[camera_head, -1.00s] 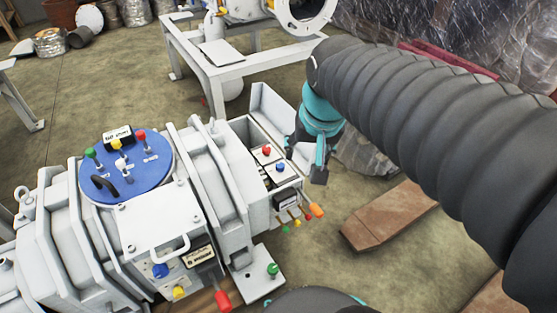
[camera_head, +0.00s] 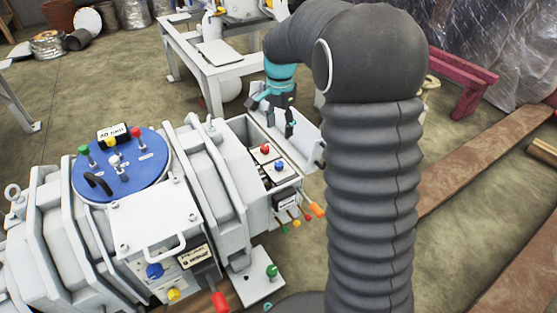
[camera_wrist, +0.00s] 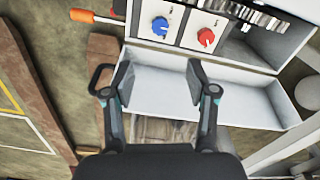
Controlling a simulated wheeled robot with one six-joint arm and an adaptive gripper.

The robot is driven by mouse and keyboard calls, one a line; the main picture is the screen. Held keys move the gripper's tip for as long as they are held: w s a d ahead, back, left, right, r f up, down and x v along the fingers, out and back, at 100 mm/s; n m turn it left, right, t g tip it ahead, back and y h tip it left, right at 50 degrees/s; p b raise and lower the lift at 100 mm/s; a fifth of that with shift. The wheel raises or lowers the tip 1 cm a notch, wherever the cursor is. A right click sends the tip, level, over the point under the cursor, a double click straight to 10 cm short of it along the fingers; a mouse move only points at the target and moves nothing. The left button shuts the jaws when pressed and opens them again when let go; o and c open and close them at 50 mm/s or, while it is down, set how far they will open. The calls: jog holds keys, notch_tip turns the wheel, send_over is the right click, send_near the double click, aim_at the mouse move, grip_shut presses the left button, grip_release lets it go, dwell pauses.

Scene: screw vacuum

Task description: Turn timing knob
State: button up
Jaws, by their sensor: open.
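A blue knob (camera_head: 279,165) and a red knob (camera_head: 265,149) stand on the white panel at the right end of the machine. The blue knob (camera_wrist: 160,26) and the red knob (camera_wrist: 206,37) also show at the top of the wrist view. The labels are too small to read, so I cannot tell which one is the timing knob. My gripper (camera_wrist: 160,83) is open and empty, over the white tray (camera_wrist: 240,103) beside the panel, apart from both knobs. In the head view my gripper (camera_head: 278,118) is just beyond the panel.
An orange-tipped lever (camera_head: 317,209) and smaller coloured levers stick out below the panel. A blue disc (camera_head: 130,170) with several coloured knobs is on the machine's left part. A white table (camera_head: 205,70) stands behind. Wooden planks (camera_head: 470,180) lie on the floor at right.

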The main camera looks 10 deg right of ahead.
aim_at(280, 163)
notch_tip(280, 163, down, 14)
jog(key=shift+r+b, duration=0.15)
jog(key=shift+b, duration=0.8)
grip_shut()
